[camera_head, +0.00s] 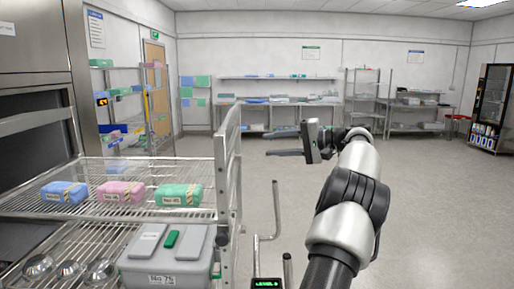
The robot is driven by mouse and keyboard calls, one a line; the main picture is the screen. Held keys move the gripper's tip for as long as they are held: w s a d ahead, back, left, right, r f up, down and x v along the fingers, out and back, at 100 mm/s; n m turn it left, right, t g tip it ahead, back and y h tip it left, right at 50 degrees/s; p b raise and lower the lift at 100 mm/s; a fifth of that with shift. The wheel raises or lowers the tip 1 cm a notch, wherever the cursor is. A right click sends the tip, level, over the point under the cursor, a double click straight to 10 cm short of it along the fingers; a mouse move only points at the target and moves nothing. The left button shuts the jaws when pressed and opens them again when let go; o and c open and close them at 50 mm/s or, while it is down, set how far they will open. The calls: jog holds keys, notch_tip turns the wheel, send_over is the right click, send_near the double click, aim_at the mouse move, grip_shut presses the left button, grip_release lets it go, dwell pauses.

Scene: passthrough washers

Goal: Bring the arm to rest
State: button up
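My arm reaches up from the lower right of the head view, with its grey and black links bent toward the middle. My gripper (270,143) is at the end of it, pointing left. Its two dark fingers are apart, one above the other, with nothing between them. It hangs in the air to the right of the wire rack's upright end frame (228,165) and does not appear to touch anything.
The wire rack (90,172) at left bears blue (65,192), pink (121,191) and green (179,195) wrapped packs. A lower shelf holds a grey bin (165,266) and several metal bowls (70,271). Floor (440,210) at right is clear. Shelves and tables line the far wall.

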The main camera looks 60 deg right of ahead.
jog(key=shift+v, duration=1.1)
